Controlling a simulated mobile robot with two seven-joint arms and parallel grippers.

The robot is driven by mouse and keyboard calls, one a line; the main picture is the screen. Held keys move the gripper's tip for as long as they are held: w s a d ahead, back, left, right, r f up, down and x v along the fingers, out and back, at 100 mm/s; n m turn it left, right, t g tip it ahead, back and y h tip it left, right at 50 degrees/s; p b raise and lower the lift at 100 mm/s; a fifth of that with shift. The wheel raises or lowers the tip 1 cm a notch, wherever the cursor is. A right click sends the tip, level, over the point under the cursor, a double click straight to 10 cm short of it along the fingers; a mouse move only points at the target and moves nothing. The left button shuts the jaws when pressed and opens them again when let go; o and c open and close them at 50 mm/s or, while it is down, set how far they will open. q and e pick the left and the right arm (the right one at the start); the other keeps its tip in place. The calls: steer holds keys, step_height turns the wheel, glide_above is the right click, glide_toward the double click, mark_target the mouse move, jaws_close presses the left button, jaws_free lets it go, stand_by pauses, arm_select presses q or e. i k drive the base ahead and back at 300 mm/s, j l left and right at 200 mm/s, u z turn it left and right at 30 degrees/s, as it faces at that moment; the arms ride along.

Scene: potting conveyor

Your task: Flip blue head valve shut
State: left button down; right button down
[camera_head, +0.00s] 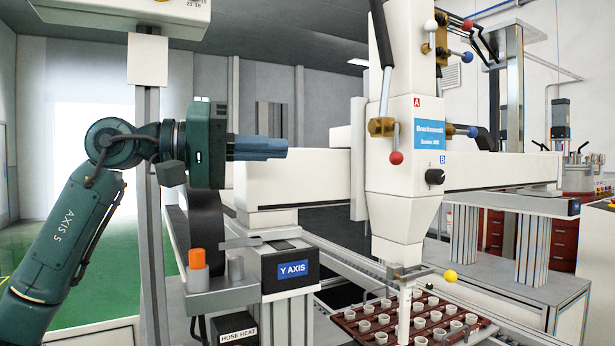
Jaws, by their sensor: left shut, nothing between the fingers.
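My left gripper (286,148) points right, shut and empty, in front of the beam left of the white dispensing head (403,195). It is apart from the head and its valves. Another blue ball knob (467,56) sits higher, by brass fittings (440,45) at the head's upper right. A brass valve (381,126) on the head's left side has a lever with a red ball (395,157) hanging down. My right gripper is not in view.
A brown tray (345,318) with several white cups lies below the head's nozzle. A yellow ball (450,276) sits beside the nozzle. The white beam (300,178) runs behind the gripper. A grey post (150,215) stands near my left arm. A black box labelled Y AXIS (288,290) is below.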

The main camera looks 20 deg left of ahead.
mark_target(472, 132)
steer(key=k+l, duration=0.7)
steer(key=k, duration=0.15)
